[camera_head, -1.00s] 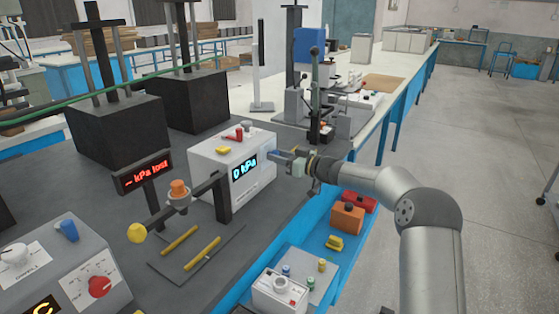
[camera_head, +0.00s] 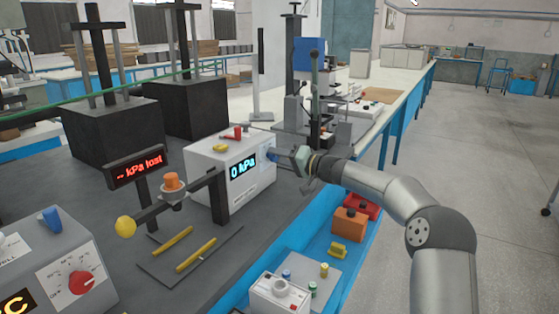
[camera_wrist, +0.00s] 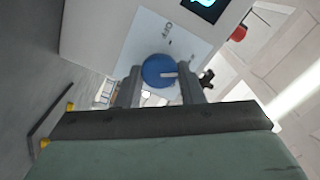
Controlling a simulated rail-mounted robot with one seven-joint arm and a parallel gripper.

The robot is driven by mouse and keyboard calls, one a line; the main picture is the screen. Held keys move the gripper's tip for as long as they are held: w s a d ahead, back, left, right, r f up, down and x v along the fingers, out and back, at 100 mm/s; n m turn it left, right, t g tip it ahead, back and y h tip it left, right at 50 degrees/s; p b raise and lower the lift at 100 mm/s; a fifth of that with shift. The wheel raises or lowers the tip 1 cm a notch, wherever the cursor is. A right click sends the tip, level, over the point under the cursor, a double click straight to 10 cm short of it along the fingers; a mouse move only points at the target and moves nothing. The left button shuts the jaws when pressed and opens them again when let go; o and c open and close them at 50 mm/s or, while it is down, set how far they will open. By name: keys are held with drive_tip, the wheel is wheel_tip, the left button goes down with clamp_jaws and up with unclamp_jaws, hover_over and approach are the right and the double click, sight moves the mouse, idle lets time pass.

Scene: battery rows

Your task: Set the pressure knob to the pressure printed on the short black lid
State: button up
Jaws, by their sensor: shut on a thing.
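The blue pressure knob (camera_wrist: 158,71) is on the white box's side panel, with a white pointer line on its face. In the head view my gripper (camera_head: 276,156) reaches the right side of the white box (camera_head: 209,177). The box's display (camera_head: 243,167) reads 0 kPa. I cannot make out a short black lid or any pressure printed on one.
A red sign (camera_head: 137,168) reads "-- kPa lost". An orange box (camera_head: 350,226) and a red box sit on the blue ledge below my arm. Yellow rods (camera_head: 198,254) lie on a dark tray left of them. Dark blocks stand behind.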

drive_tip(key=m+p, duration=1)
drive_tip(key=m, duration=0.9)
drive_tip(key=shift+p, duration=0.3)
drive_tip(key=m+p, duration=0.3)
drive_tip(key=shift+s+f+m, duration=0.1)
drive_tip(key=shift+f+m, duration=0.05)
drive_tip(key=shift+m, duration=0.25)
drive_tip(key=shift+f+m+p, duration=0.1)
drive_tip(key=shift+m+p, duration=0.6)
drive_tip(key=shift+m, duration=0.1)
drive_tip(key=o, duration=0.9)
